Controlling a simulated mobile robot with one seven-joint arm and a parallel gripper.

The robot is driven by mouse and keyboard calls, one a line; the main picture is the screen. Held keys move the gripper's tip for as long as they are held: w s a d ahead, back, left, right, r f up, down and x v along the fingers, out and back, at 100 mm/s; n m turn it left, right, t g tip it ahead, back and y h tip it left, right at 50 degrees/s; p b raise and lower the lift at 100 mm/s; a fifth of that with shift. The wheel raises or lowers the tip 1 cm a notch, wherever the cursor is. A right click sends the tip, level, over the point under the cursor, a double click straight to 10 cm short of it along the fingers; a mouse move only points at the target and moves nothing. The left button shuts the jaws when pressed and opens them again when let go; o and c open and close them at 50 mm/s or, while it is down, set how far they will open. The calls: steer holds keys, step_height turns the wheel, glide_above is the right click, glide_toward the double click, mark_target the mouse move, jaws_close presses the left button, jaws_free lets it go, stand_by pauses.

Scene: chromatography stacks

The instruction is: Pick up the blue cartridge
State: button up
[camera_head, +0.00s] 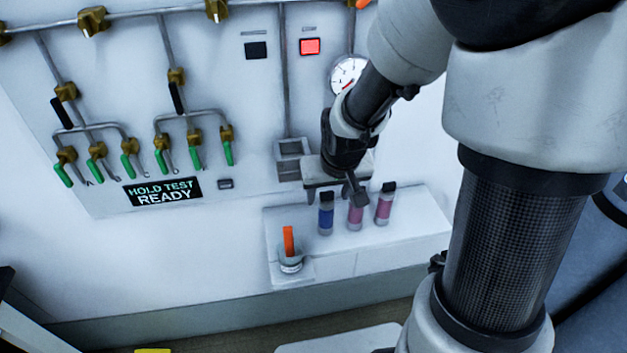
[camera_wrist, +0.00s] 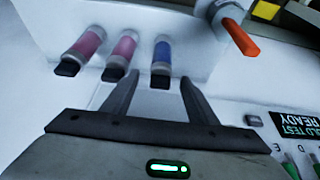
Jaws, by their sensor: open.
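The blue cartridge (camera_head: 326,217) stands upright on a white ledge, with a dark cap. It is the leftmost of three cartridges in the head view. In the head view my gripper (camera_head: 335,190) hangs just above the ledge, close to the cartridges; one finger overlaps the middle pink cartridge in the picture. I cannot tell the exact distance to the blue cartridge.
Two pink cartridges (camera_head: 384,205) stand right of the blue one on the ledge (camera_head: 400,240). The wall panel has valves with green handles (camera_head: 130,160), a gauge (camera_head: 348,73) and a "HOLD TEST READY" display (camera_head: 162,192).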

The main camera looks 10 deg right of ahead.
mark_target(328, 196)
steer(key=x, duration=0.3)
steer(key=shift+w+f+b, duration=0.1)
steer(key=shift+f+b, duration=0.15)
steer(key=shift+b, duration=0.05)
steer(key=shift+c, duration=0.3)
jaws_close()
steer(key=shift+r, duration=0.15)
